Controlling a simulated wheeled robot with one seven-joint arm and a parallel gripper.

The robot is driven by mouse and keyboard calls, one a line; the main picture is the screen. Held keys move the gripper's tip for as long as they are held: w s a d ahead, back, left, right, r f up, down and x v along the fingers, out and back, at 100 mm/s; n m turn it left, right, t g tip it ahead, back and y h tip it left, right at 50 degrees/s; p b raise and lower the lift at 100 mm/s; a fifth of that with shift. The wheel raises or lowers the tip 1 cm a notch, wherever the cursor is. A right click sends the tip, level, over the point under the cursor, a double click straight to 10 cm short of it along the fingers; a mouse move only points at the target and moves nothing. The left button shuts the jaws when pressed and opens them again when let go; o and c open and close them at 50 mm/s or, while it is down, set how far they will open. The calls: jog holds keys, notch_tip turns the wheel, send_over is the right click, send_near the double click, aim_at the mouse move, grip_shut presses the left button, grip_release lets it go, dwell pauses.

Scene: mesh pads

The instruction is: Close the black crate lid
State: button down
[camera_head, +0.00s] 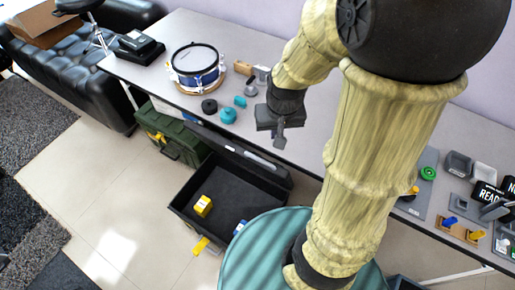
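The black crate (182,207) stands on the floor in front of the table, open at the top. Its lid (232,150) appears as a dark strip raised along the crate's far side, near the table's front edge. A yellow latch (200,245) hangs at the crate's near side. Inside the crate lie a yellow block (203,206) and a small blue and white item (240,227). My gripper (280,140) is above the table's front edge, up and right of the lid and apart from it in the picture. Its finger opening is not clear.
A green case (178,137) stands left of the crate, under the table (325,150). The table holds a drum (196,68), teal and black round pieces, and several small items at right. Tiled floor (110,190) is free left of the crate.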

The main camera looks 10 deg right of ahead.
jog(key=w+d+f+m+g+y+b, duration=0.1)
jog(key=w+f+m, duration=0.6)
jog(key=w+f, duration=0.8)
jog(key=shift+w+d+m+g+b, duration=0.45)
jog(key=shift+w+g+b, duration=0.2)
jog(key=shift+w+g, duration=0.5)
jog(key=shift+s+f, duration=0.1)
jog(key=shift+f, duration=0.1)
jog(key=shift+s+a+f+p, duration=0.4)
jog(key=shift+s+a+f, duration=0.2)
jog(key=shift+f, duration=1.35)
jog(key=shift+s+a+f+p, duration=0.35)
jog(key=shift+s+a+f, duration=0.2)
jog(key=shift+f, duration=1.45)
jog(key=shift+s+a+f+p, duration=0.4)
jog(key=shift+s+a+f, duration=0.2)
jog(key=shift+f, duration=1.35)
